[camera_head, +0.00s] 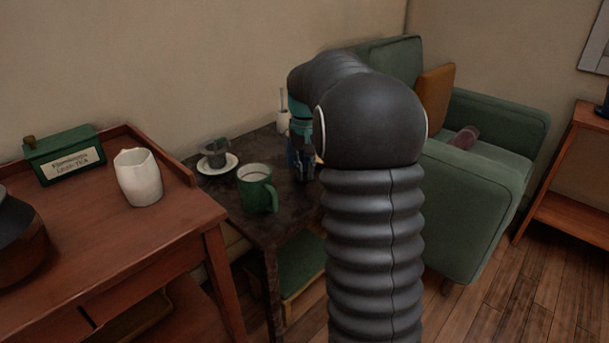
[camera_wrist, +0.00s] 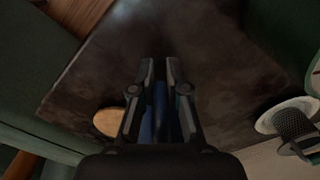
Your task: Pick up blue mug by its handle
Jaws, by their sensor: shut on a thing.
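The blue mug (camera_head: 292,158) is on the dark side table in the head view, mostly hidden behind my gripper and arm. In the wrist view, a strip of the blue mug (camera_wrist: 160,112) shows between the fingers. My gripper (camera_head: 304,176) points down at the mug. In the wrist view my gripper (camera_wrist: 160,66) has its two fingers close together, shut on the mug. Which part of the mug lies between the fingers is hard to see, and the handle cannot be made out clearly.
On the dark table (camera_head: 228,190) stand a green mug (camera_head: 256,188), a grey cup (camera_head: 215,152) on a white saucer (camera_head: 230,167), and a white container (camera_head: 283,122). A green armchair (camera_head: 470,195) is at right. A wooden desk (camera_head: 130,225) with a white vase (camera_head: 138,178) is at left.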

